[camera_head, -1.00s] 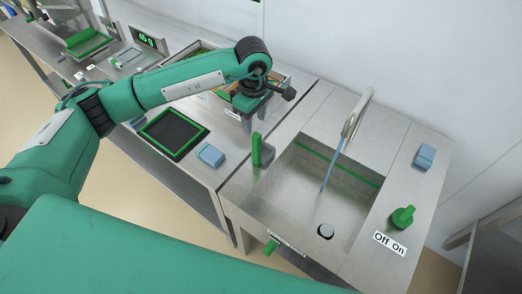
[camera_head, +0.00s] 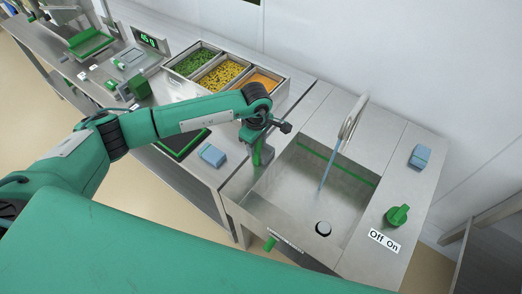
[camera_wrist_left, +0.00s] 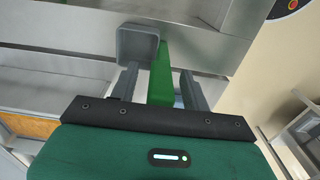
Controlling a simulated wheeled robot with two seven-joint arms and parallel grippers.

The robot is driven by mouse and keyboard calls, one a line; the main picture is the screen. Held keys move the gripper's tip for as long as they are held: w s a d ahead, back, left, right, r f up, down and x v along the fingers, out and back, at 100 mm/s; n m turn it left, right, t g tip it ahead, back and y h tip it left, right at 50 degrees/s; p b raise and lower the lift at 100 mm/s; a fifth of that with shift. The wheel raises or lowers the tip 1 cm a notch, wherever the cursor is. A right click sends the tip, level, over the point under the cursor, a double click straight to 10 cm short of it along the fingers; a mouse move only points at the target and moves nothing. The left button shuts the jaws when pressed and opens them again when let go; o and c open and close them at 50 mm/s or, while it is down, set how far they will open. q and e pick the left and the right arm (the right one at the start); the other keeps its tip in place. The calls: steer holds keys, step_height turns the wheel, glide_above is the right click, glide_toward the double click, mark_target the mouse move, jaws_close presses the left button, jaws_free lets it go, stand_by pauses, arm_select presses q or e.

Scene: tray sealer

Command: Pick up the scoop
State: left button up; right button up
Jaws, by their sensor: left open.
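The scoop, with a grey bowl and green handle, stands at the left rim of the sink (camera_head: 318,205). In the head view the scoop (camera_head: 267,154) is partly hidden by my left gripper (camera_head: 257,140), which is right over it. In the left wrist view the grey bowl of the scoop (camera_wrist_left: 137,43) shows beyond the fingers, and its green handle lies between the two fingers of my left gripper (camera_wrist_left: 159,75). The fingers are open, with a gap showing on the right side of the handle. My right gripper is not in view.
Bins of green, yellow and orange food (camera_head: 222,74) stand behind my arm. A tap (camera_head: 350,120) rises over the sink.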

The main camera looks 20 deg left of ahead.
arm_select(q)
steer(key=shift+c, duration=0.2)
jaws_close()
steer(key=shift+r, duration=0.1)
